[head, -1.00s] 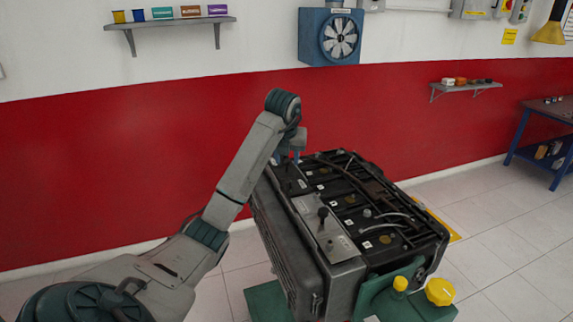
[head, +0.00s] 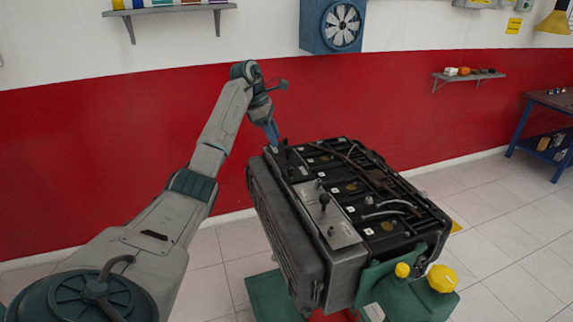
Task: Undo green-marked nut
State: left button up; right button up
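The engine trainer (head: 340,260) is a dark block with a black, ribbed top, standing on a green base (head: 272,297). A grey metal plate (head: 326,217) on its top carries a dark upright knob or lever (head: 324,200). I cannot make out a green-marked nut at this size. My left gripper (head: 272,133), with blue fingers, points down above the far left corner of the engine top, near a small dark upright part (head: 285,147). Whether its fingers are apart or closed is too small to tell. My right gripper is not in view.
Two yellow caps (head: 442,278) sit on a green part at the engine's front right. A blue-legged workbench (head: 551,104) stands at the far right. Wall shelves (head: 172,8) and a fan (head: 341,25) are on the back wall. The tiled floor to the right is open.

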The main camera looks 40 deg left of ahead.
pick_arm(q)
jog(key=b, duration=0.5)
send_over(289, 168)
jog(key=s+a, duration=0.2)
jog(key=a, duration=0.1)
notch_tip(289, 168, down, 5)
jog(key=p+x, duration=0.1)
jog(key=x, duration=0.2)
jog(key=p+x, duration=0.1)
jog(key=shift+w+d+f+p, duration=0.1)
jog(key=shift+w+d+p, duration=0.2)
jog(key=shift+w+d, duration=0.05)
jog(key=shift+w+d+f, duration=0.1)
jog(key=shift+d+f, duration=0.05)
jog(key=shift+f, duration=0.35)
grip_shut()
